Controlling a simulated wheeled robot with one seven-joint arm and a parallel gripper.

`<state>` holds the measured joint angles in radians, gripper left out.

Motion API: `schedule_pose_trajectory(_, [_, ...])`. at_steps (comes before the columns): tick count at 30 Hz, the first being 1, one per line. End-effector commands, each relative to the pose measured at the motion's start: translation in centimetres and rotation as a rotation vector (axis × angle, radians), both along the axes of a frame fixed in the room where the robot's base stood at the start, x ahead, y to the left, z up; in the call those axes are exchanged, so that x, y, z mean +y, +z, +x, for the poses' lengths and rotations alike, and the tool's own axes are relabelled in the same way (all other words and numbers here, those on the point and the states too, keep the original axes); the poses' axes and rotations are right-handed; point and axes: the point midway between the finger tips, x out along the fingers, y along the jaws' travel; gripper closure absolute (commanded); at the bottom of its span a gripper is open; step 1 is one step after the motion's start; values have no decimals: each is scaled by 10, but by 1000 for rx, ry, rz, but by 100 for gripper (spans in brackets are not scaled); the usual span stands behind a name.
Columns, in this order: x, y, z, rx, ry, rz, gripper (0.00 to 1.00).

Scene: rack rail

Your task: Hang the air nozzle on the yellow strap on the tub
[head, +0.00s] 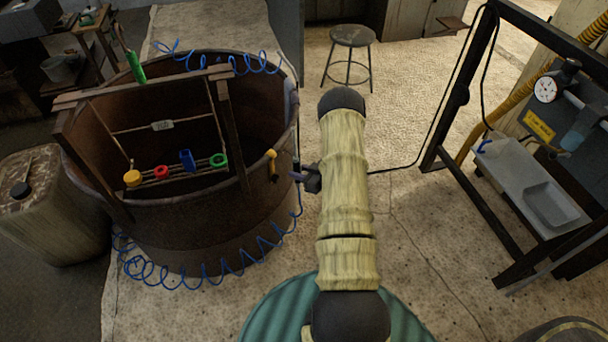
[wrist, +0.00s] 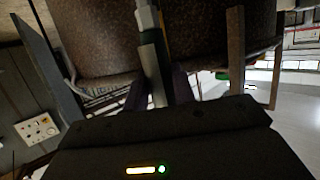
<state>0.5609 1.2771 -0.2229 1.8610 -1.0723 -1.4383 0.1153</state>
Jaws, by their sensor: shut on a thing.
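The rusty tub (head: 190,235) stands at the left in the head view. I cannot tell which is the strap. My gripper (head: 298,177) is just right of the tub's wall, apart from the yellow piece. In the wrist view its purple fingers (wrist: 156,92) are shut on a slim grey and whitish thing (wrist: 149,45), apparently the air nozzle. Its tip is hidden in the head view by my arm.
A blue coiled hose (head: 205,275) runs around the tub's front, rising towards my gripper. A wooden frame (head: 228,140) spans the tub, with red, blue and green pieces inside. A green-handled tool (head: 136,67) stands at the back rim.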

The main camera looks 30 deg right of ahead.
Motion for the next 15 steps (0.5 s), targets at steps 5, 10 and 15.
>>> schedule_pose_trajectory(5, [5,0,11,-2,0,0,85])
schedule_pose_trajectory(10, [8,0,18,-1,0,0,85])
schedule_pose_trajectory(15, [9,1,20,-1,0,0,85])
